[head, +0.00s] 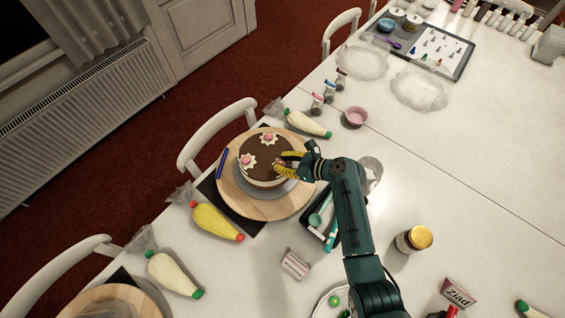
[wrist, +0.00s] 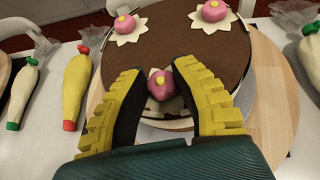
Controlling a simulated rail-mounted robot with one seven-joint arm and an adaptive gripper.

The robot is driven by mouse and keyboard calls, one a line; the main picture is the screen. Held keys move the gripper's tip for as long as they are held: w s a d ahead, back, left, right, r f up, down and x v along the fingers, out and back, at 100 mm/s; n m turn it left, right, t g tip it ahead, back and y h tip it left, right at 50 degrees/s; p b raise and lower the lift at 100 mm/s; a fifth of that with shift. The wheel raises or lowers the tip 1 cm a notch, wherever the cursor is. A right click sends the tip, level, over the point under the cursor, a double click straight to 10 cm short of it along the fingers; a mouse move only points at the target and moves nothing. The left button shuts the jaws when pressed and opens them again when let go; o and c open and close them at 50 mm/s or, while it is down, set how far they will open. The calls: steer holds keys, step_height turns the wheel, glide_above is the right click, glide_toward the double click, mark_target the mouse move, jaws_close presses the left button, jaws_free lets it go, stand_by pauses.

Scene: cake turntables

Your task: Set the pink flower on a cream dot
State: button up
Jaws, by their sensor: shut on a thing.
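A chocolate-topped round cake (head: 260,145) stands on a wooden turntable (head: 228,190). Two white cream dots bear pink flowers: one at the back (head: 270,137), one at the left (head: 247,160). They also show at the top of the wrist view, as a left flower (wrist: 125,24) and a right flower (wrist: 213,11). My gripper (head: 283,164) is over the cake's near right edge. Its yellow ribbed fingers are shut on another pink flower (wrist: 161,84). A patch of white cream (wrist: 153,106) shows just below this flower, partly hidden by the fingers. I cannot tell whether they touch.
Piping bags lie around the turntable, including a yellow one (head: 216,221) and cream ones (head: 308,124) (head: 173,274). A dark tray (head: 318,220) with tools lies under my arm. A pink bowl (head: 355,117) and a gold-lidded jar (head: 414,239) stand to the right.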

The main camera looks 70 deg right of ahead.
steer(key=shift+r, duration=0.1)
steer(key=o, duration=0.8)
steer(key=shift+s+r, duration=0.2)
steer(key=shift+s, duration=0.05)
steer(key=p+v, duration=0.2)
steer(key=v, duration=0.9)
steer(key=shift+s, duration=0.2)
